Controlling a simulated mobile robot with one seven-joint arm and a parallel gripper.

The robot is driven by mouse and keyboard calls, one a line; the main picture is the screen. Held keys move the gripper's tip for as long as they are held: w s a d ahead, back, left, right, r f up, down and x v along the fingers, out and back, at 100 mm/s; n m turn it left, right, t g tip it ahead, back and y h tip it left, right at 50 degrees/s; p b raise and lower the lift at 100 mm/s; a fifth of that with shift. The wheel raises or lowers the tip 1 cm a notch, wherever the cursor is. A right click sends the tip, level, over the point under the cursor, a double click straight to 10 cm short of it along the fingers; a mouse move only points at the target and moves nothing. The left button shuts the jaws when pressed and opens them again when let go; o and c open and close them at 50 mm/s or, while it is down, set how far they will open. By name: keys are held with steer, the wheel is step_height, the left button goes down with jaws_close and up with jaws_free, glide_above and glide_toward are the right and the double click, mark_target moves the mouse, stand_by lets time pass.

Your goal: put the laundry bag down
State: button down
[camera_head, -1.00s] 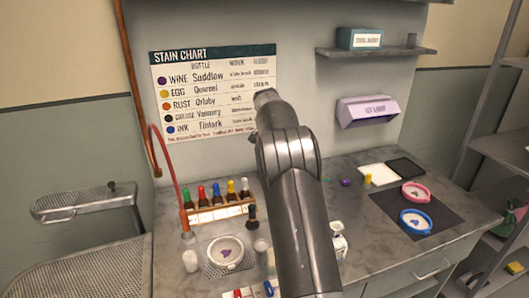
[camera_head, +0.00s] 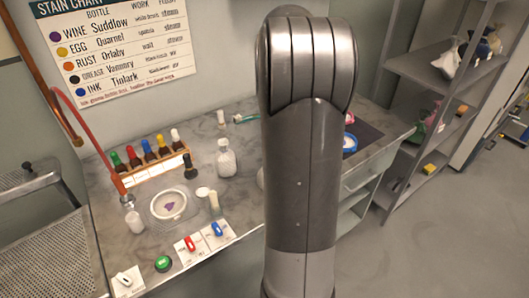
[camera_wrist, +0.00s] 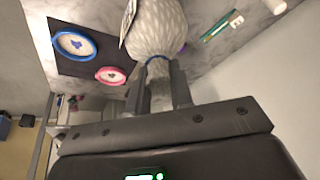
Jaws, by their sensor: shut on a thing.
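The bag's full part is beyond the fingertips, over the grey worktop. I cannot tell whether it touches the worktop. In the head view my arm hides the gripper and the held bag.
The worktop (camera_head: 110,215) carries a bottle rack (camera_head: 150,172), a round dish (camera_head: 168,205), a white bottle (camera_head: 226,160) and switches. Blue (camera_wrist: 75,44) and pink (camera_wrist: 111,76) rings lie on a dark mat. Other bags (camera_head: 448,62) stand on shelves at right.

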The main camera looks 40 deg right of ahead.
steer(key=s+d, duration=0.2)
steer(key=s, duration=0.7)
steer(key=w+a+f, duration=0.6)
steer(key=w+f, duration=0.4)
steer(key=f, duration=0.1)
steer(key=shift+a+f, duration=0.25)
steer(key=c, duration=1.3)
jaws_free()
steer(key=shift+f, duration=0.15)
